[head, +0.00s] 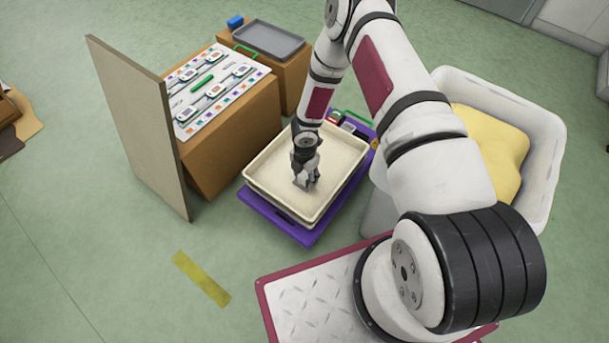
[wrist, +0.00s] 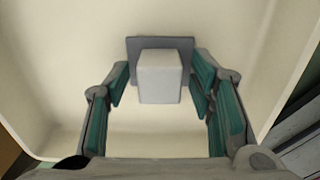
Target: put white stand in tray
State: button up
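A pale whitish block with a darker grey plate behind it, which looks like the white stand (wrist: 160,78), is inside the cream tray in the wrist view. My gripper (wrist: 160,95) has its teal-padded fingers spread on either side of the block, with gaps showing on both sides. In the head view my gripper (head: 306,184) points down into the cream tray (head: 262,160), low over its floor. The stand is hard to make out there, hidden by the fingers. A shallow grey tray (head: 268,40) lies on a brown box at the back.
The cream tray sits on a purple platform (head: 290,231). A brown box with a white board (head: 222,88) stands left, beside an upright panel (head: 140,130). A white bin with a yellow bag (head: 490,145) is at right. The front-left floor is clear except for yellow tape (head: 201,278).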

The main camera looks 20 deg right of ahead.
notch_tip(320, 180, up, 12)
jog(key=p, duration=0.5)
notch_tip(320, 180, up, 17)
jog(key=m+h, duration=0.3)
jog(key=m, duration=0.2)
send_over(305, 174)
jog(key=w+d, duration=0.3)
jog(key=d, duration=0.3)
jog(key=s+d+r+m+h, duration=0.1)
jog(key=s+d+r+m, duration=0.15)
jog(key=r, duration=0.65)
jog(key=s+d+r+m+h, duration=0.1)
jog(key=s+r+m, duration=0.3)
jog(key=r, duration=0.6)
jog(key=s+a+r+m, duration=0.2)
jog(key=s+r+m, duration=0.5)
jog(key=s+r, duration=0.5)
jog(key=s+a+r+m+y, duration=0.1)
jog(key=s+a+m+y, duration=0.1)
jog(key=s, duration=0.7)
jog(key=s+a+r+m+y, duration=0.1)
jog(key=s+a+m+y, duration=0.2)
jog(key=s, duration=0.7)
jog(key=shift+a+m, duration=0.65)
jog(key=shift+a, duration=0.5)
